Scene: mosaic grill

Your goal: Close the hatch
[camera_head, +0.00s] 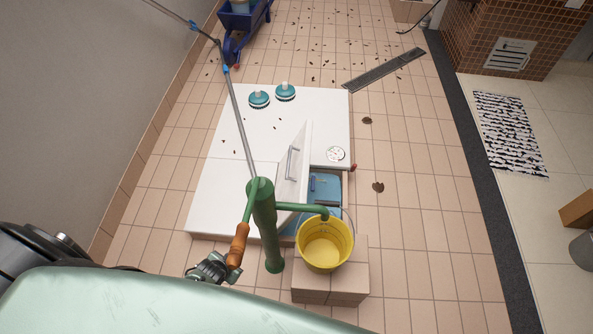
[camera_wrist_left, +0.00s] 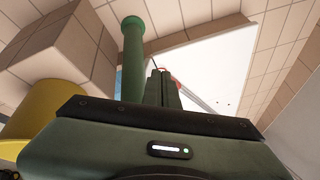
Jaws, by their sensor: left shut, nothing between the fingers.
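The hatch (camera_head: 293,168) is a white panel with a grey bar handle. It stands open, tilted up from the low white unit (camera_head: 225,187). Beside it, a bluish compartment (camera_head: 325,187) shows through the opening. My left gripper (camera_wrist_left: 162,78) is shut and empty in the left wrist view. Its fingers point toward the white unit, which shows behind them (camera_wrist_left: 205,65), and they are apart from the hatch as far as I can tell. In the head view, grey metal parts, probably of this gripper, show beside the pump's wooden handle. My right gripper is in neither view.
A green pump (camera_head: 264,220) with a wooden handle (camera_head: 238,245) stands in front of the hatch. A yellow bucket (camera_head: 325,243) sits on a tiled block (camera_head: 331,287) under its spout. Two teal brushes (camera_head: 259,99) lie on the unit. Tiled floor right is mostly clear.

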